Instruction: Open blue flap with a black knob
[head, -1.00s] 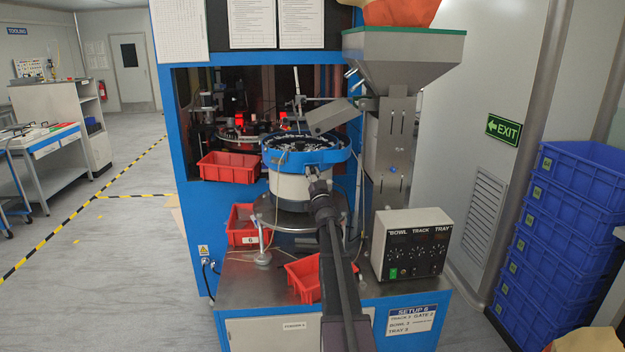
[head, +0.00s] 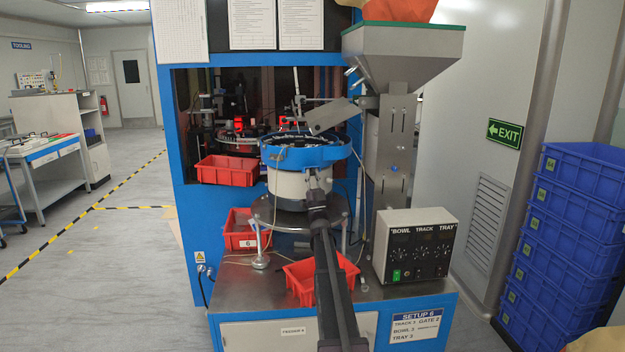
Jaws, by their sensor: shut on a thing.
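The feeder bowl (head: 282,159) has a blue rim and a pale body and stands in the middle of the machine. My arm reaches up to its front, and my gripper (head: 313,173) is at the front of the blue rim, just below its upper edge. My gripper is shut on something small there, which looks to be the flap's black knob. The gripper hides the knob and most of the flap, so I cannot tell how far open the flap is. The bowl's inside looks mostly dark, with few light parts visible.
Red bins stand left of the bowl (head: 227,171), below it (head: 240,230) and in front (head: 300,278). A control box (head: 413,245) and a steel hopper (head: 402,60) are on the right. Blue crates (head: 570,220) are stacked far right.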

